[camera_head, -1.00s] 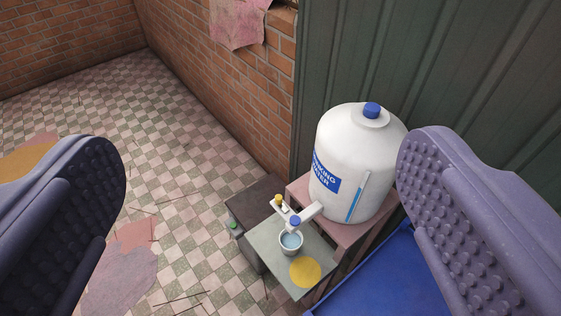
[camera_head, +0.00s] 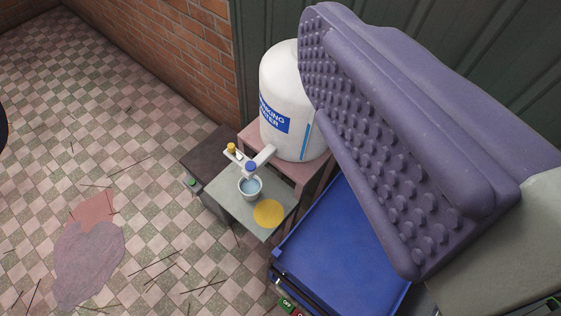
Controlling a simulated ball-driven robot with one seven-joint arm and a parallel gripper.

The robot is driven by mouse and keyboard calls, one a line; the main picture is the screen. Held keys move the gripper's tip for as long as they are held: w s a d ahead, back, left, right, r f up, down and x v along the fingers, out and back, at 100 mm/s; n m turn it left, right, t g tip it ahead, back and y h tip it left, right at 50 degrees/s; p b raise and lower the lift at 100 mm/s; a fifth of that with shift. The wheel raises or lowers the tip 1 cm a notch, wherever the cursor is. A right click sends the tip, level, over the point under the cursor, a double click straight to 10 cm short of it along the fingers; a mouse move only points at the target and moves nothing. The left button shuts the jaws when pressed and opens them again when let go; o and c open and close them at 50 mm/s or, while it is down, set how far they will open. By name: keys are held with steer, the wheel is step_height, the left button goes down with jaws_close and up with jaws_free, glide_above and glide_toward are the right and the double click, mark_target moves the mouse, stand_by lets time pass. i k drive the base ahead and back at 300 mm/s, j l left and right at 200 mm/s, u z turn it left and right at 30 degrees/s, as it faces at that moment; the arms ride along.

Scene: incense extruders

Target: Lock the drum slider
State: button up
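I cannot tell which part, if any, is the drum slider. My gripper (camera_head: 158,95) is open and empty. Its purple studded right finger fills the right side; only a dark sliver of the left finger shows at the left edge.
The container stands on a pink stand (camera_head: 311,174). A cup (camera_head: 250,187) and yellow disc (camera_head: 268,213) rest on a grey-green tabletop (camera_head: 234,213). The tiled floor (camera_head: 120,160) at left is mostly open.

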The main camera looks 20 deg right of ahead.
mark_target(230, 146)
steer(key=j, duration=0.3)
steer(key=i+j, duration=0.15)
steer(key=j, duration=0.2)
steer(key=i+j, duration=0.15)
steer(key=j, duration=0.2)
steer(key=i+j, duration=0.2)
steer(key=j, duration=0.15)
steer(key=i+j+z, duration=0.1)
steer(key=j, duration=0.25)
steer(key=i+l, duration=0.15)
steer(key=i, duration=0.3)
steer(key=i+l, duration=0.1)
steer(key=i, duration=0.35)
steer(key=i+l, duration=0.15)
steer(key=i, duration=0.3)
